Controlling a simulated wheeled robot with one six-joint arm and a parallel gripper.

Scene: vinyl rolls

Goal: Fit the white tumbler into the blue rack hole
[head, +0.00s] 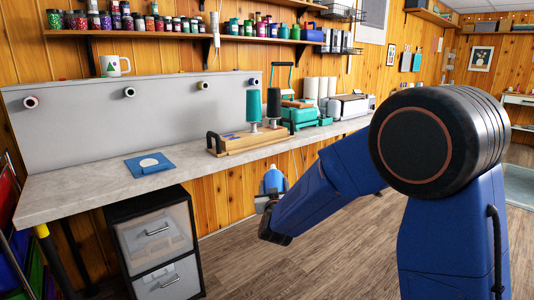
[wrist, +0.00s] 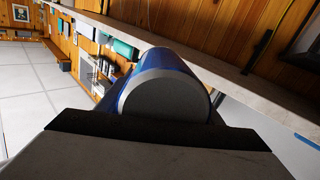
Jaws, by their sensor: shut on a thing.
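My gripper (head: 268,202) is in front of the counter, below the level of its top, and is shut on a blue, rounded tumbler-like thing (head: 273,180). In the wrist view this held thing (wrist: 165,88) is a wide cylinder, seen end on, with blue sides, a pale rim and a dark grey end. It looks blue rather than white, and the jaws hide part of it. A flat blue piece (head: 135,170) with a pale half-round shape lies on the counter at the left. I cannot tell whether it is the rack or has a hole.
A wooden stand (head: 228,150) with a teal and a dark upright cylinder is on the counter (head: 90,190). Teal machines (head: 303,115) stand behind it. A drawer unit (head: 157,240) is under the counter. The counter around the blue piece is clear.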

